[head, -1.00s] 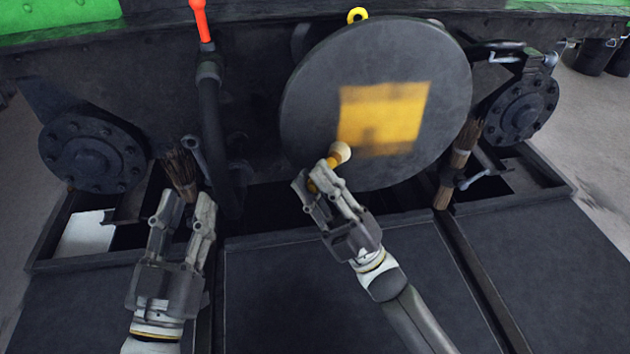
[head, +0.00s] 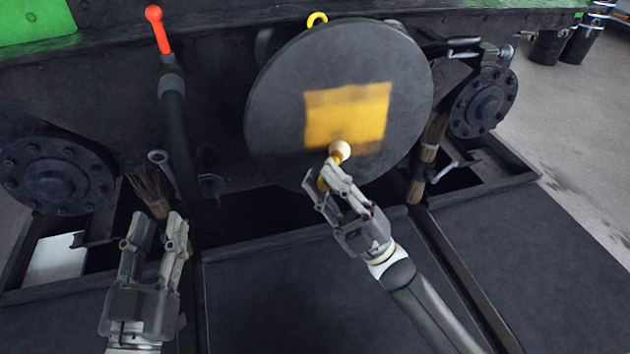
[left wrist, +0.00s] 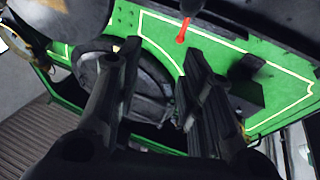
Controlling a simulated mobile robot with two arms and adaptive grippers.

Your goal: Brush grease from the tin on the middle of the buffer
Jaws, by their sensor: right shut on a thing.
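The buffer (head: 270,110) is a large dark round disc in the head view, with a squarish yellow grease patch (head: 347,112) over its middle. My right gripper (head: 325,181) is shut on a brush with a yellow handle and a pale round head (head: 340,150). The brush head overlaps the lower edge of the patch; I cannot tell whether it touches the disc. My left gripper (head: 157,226) is open and empty at the lower left. Its spread fingers show in the left wrist view (left wrist: 155,60). No grease tin is visible.
A red-tipped lever (head: 158,32) and a dark hose (head: 178,130) stand left of the buffer. Bolted round flanges flank it, left (head: 58,175) and right (head: 483,103). A brown bristly bundle (head: 150,190) is just beyond my left gripper. Flat dark panels (head: 270,290) lie in front.

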